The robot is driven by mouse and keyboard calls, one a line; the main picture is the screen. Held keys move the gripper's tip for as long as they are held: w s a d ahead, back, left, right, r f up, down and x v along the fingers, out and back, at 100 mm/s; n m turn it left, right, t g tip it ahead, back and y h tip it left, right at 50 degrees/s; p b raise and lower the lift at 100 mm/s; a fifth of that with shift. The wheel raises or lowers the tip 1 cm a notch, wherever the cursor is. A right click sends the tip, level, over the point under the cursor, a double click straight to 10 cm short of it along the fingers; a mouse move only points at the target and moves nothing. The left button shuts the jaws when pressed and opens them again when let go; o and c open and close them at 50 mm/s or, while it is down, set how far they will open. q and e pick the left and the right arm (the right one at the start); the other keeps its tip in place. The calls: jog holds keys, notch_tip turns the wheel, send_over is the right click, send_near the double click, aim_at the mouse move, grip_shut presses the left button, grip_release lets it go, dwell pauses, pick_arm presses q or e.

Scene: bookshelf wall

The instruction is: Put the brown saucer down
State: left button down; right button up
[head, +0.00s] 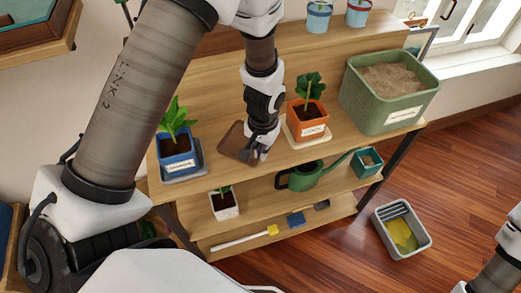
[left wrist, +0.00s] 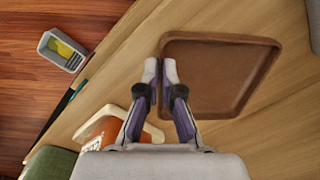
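The brown saucer (head: 237,141) is a square, shallow tray with a raised rim. It is at the shelf's top board (head: 222,95), between the blue pot and the orange pot. In the left wrist view the saucer (left wrist: 215,75) lies to the right of the fingertips, level with the board. My left gripper (head: 259,153) points down at its right edge. In the left wrist view its fingers (left wrist: 161,72) are close together, one on each side of the saucer's rim. I cannot tell whether the saucer's underside touches the wood. My right gripper is out of view.
A blue pot (head: 178,152) stands left on a grey saucer. An orange pot (head: 308,117) on a cream saucer stands close right of the gripper. A green sand bin (head: 390,98) is further right. A green watering can (head: 305,177) is below.

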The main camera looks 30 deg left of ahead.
pick_arm(q)
jog(key=c, duration=1.3)
grip_release()
jog(key=shift+s, duration=0.15)
jog(key=shift+d, duration=0.1)
jog(key=r, duration=1.2)
jog(key=shift+d+r, duration=0.1)
jog(key=shift+d, duration=0.1)
